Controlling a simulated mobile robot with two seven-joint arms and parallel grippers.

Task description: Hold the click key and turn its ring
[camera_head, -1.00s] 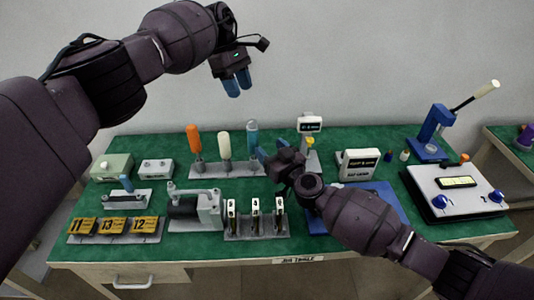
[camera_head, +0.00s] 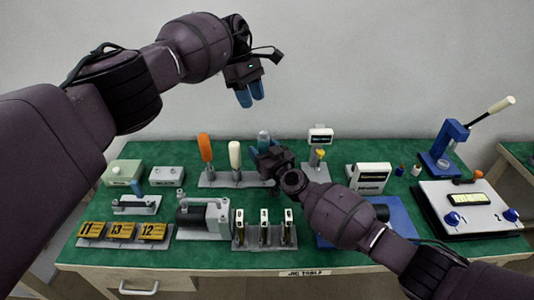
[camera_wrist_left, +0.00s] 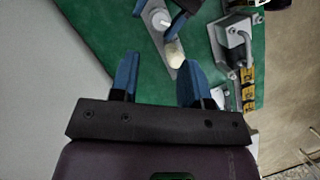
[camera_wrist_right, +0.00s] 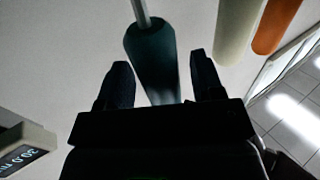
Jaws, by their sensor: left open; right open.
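Three upright handles stand in a grey rack (camera_head: 210,179) at the back of the bench: orange (camera_head: 205,147), cream (camera_head: 235,154) and teal (camera_head: 263,138). None is clearly labelled as the click key. My right gripper (camera_head: 262,157) is at the teal handle, open. In the right wrist view the teal handle (camera_wrist_right: 151,55) with its thin shaft lies between the spread fingers (camera_wrist_right: 162,78), gaps on both sides. My left gripper (camera_head: 251,97) is open and empty, high above the rack. In the left wrist view, the cream handle (camera_wrist_left: 175,52) shows beyond its fingers (camera_wrist_left: 158,80).
Labelled yellow blocks (camera_head: 121,230), a grey pump-like device (camera_head: 204,217) and a stand of several upright tools (camera_head: 264,236) fill the front. A display stand (camera_head: 320,138) and a white meter box (camera_head: 371,177) stand right of the rack.

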